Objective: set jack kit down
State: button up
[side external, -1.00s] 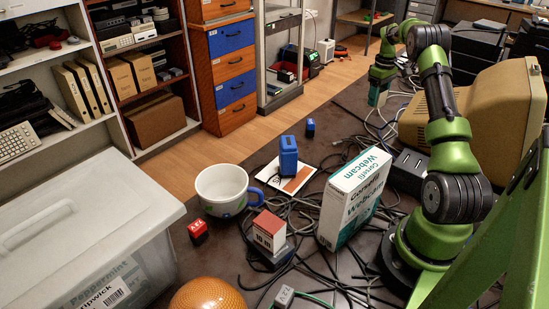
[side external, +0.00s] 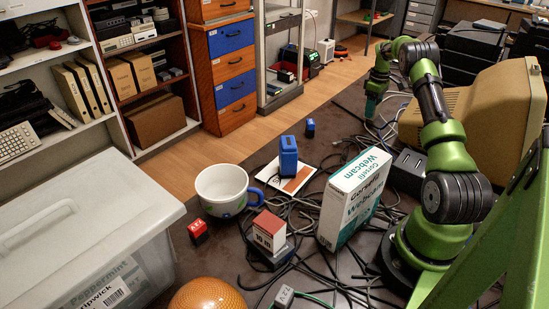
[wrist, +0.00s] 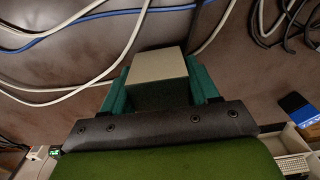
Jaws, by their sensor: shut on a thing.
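My gripper (side external: 371,110) is at the far end of the dark table in the side view, low over or at the tabletop among cables; I cannot tell whether what it holds touches the table. In the wrist view, the green fingers of my gripper (wrist: 160,84) are shut on a pale beige-grey box (wrist: 157,65), which I take to be the jack kit. Its lower part is in shadow between the fingers. The box is hardly visible in the side view.
White cables (wrist: 128,42) and a blue cable (wrist: 75,24) lie close around the held box. A beige monitor (side external: 500,105) stands to the right. A webcam box (side external: 352,197), a white mug (side external: 220,188) and a blue block (side external: 288,155) stand nearer the camera.

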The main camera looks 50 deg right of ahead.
jog(key=shift+f, duration=0.7)
jog(key=shift+f, duration=0.1)
jog(key=o, duration=1.1)
